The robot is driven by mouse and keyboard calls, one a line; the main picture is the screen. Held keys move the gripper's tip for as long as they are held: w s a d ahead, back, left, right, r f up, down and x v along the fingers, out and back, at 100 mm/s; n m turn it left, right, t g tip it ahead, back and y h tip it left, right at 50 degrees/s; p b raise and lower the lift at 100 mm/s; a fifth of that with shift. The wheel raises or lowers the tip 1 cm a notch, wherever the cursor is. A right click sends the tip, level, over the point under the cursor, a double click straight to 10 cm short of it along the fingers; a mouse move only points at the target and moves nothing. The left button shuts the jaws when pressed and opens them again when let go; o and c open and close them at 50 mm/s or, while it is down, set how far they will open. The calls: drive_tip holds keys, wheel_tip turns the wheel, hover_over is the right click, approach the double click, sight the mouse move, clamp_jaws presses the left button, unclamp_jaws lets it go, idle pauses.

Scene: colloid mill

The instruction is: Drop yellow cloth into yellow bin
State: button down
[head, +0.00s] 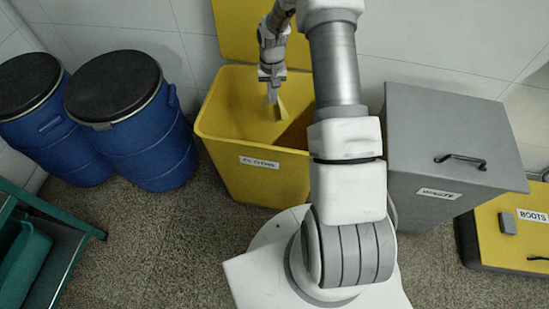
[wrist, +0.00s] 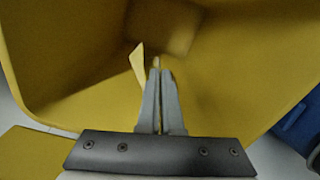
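The yellow bin (head: 252,178) stands on the floor with its yellow lid raised against the wall behind it. A label on its front is hard to read. My gripper (head: 271,92) points down over the bin's opening, inside the rim outline as seen from the head. Its fingers are nearly together on the yellow cloth (head: 279,110), a small pale piece hanging at the tips. In the wrist view the cloth (wrist: 138,64) sticks out left of the fingertips (wrist: 161,68), above the yellow bin interior (wrist: 75,50). The pinched part is hidden between the fingers.
Two blue drums with black lids (head: 133,130) stand left of the bin. A grey lidded bin (head: 450,140) stands to the right, with a yellow box labelled BOOTS (head: 510,222) beyond it. A green cart (head: 35,240) is at lower left. Speckled floor lies clear in front.

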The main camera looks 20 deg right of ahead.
drive_tip(key=shift+f, duration=0.35)
unclamp_jaws()
idle(0.8)
wheel_tip(320, 180, up, 6)
drive_tip(key=p, duration=0.3)
drive_tip(key=shift+f, duration=0.25)
